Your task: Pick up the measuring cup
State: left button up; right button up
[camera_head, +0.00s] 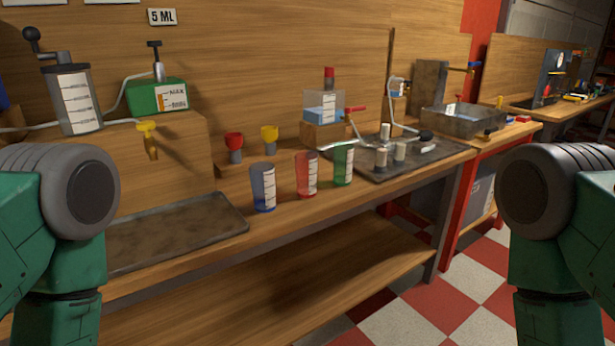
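Three translucent measuring cups with white scale marks stand upright in a row on the wooden bench. The blue cup (263,187) is leftmost, the red cup (306,175) is in the middle and the green cup (343,164) is on the right. They stand apart near the bench's front edge. Parts of my two green arms with grey round joints show at the left and right edges. Neither of my grippers is in view.
A dark metal tray (178,232) lies left of the cups. Behind are a red funnel (234,146), a yellow funnel (270,138) and a clear tank (323,106) with blue liquid. A dark plate (441,152) with fittings lies to the right. The lower shelf (280,290) is bare.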

aim_at(306, 163)
jog(key=i+l, duration=0.75)
jog(key=i+u, duration=0.05)
jog(key=i, duration=0.05)
